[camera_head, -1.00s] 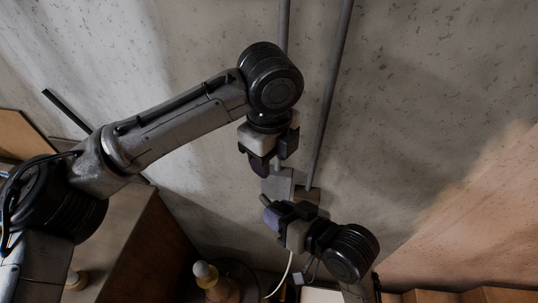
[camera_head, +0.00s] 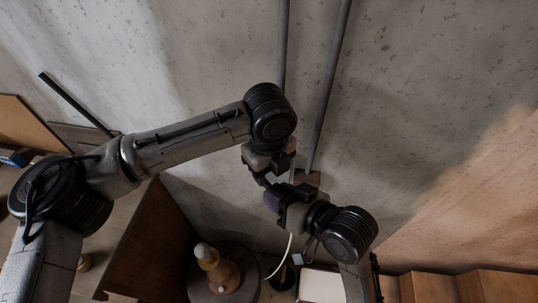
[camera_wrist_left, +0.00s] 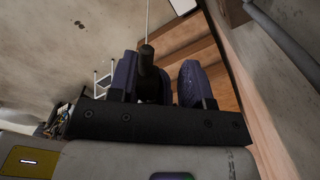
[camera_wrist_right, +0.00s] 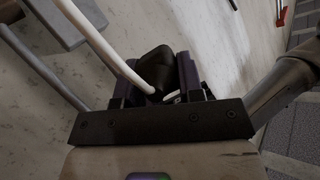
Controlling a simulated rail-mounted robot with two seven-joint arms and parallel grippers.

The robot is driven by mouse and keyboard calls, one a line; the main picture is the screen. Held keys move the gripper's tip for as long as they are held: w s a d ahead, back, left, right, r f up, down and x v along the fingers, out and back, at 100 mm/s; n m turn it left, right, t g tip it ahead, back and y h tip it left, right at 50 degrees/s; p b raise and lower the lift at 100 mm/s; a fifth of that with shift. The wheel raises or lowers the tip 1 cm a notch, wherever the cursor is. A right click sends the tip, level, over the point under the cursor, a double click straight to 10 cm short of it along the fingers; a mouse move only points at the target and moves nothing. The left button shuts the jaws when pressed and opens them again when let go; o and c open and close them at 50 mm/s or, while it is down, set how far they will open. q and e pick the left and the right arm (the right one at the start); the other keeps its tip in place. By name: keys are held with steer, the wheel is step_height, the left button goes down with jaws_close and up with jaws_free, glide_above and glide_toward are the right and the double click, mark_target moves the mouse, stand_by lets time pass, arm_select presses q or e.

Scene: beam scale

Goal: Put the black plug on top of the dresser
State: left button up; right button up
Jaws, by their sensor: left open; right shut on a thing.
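My right gripper (camera_head: 276,193) is shut on the black plug (camera_wrist_right: 155,68), near the wall in the head view. A white cable runs from the plug in the right wrist view. My left gripper (camera_head: 267,178) is open, just above and beside the right one; the grippers partly overlap in the head view. In the left wrist view a dark cylindrical piece (camera_wrist_left: 147,62) stands between the open fingers, nearer the left finger. I cannot tell whether it touches. A brown wooden cabinet (camera_head: 150,245), possibly the dresser, stands at lower left, partly hidden by my left arm.
Two grey pipes (camera_head: 330,85) run down the concrete wall to a wall box (camera_head: 308,178) close to the grippers. Wooden steps or boxes (camera_head: 435,288) are at lower right.

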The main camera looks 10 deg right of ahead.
arm_select(q)
steer(key=shift+f, duration=1.2)
steer(key=shift+d+r, duration=0.1)
jaws_close()
arm_select(e)
steer(key=shift+o, duration=0.2)
steer(key=shift+s+a, duration=0.1)
steer(key=shift+a, duration=0.1)
arm_select(q)
jaws_free()
arm_select(e)
steer(key=shift+c, duration=0.2)
